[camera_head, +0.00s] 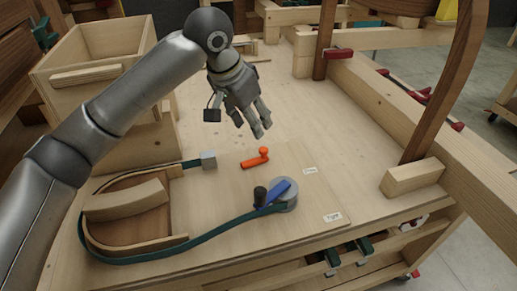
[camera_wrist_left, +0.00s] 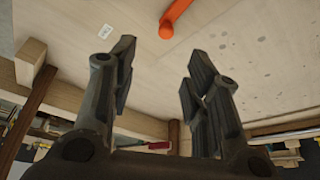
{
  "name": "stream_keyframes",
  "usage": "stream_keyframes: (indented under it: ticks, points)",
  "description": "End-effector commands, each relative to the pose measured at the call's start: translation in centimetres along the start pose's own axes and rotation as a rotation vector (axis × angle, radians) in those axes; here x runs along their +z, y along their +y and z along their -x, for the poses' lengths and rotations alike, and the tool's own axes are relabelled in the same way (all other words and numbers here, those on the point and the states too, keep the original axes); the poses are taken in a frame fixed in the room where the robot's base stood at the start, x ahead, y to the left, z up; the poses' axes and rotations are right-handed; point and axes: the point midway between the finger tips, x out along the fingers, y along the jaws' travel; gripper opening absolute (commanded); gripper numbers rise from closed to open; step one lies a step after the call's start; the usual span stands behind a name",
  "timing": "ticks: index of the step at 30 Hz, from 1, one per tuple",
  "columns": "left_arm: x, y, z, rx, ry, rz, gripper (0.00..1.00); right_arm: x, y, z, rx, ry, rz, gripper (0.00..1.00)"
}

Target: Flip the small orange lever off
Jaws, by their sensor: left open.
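The small orange lever (camera_head: 256,159) lies on the board of the workbench, its knobbed end toward the right in the head view. Its orange end also shows at the top of the left wrist view (camera_wrist_left: 174,17). My left gripper (camera_head: 262,128) is open and empty above the board, a little behind the lever and apart from it. Its two spread fingers show in the left wrist view (camera_wrist_left: 158,70). My right gripper is in neither view.
A wooden box (camera_head: 85,75) stands at left, a wooden block (camera_head: 412,177) at right. The board behind the lever is mostly clear.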

Motion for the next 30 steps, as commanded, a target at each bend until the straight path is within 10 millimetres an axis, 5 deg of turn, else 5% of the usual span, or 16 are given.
stream_keyframes:
  ticks: [5, 11, 24, 30]
  points:
    - [0.7, 0.0, -1.6, -0.001, 0.0, 0.001, 0.44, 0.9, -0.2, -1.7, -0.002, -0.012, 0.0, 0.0]
    - [0.6, -0.1, -3.3, 0.0, -0.002, 0.002, 0.44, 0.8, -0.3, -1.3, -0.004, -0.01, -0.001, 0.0]
    - [0.7, 0.0, -10.9, 0.001, -0.003, 0.002, 0.44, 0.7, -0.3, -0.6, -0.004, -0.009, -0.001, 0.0]
    - [0.6, 0.0, -12.2, 0.0, 0.0, 0.001, 0.44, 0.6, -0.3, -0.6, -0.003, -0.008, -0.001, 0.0]
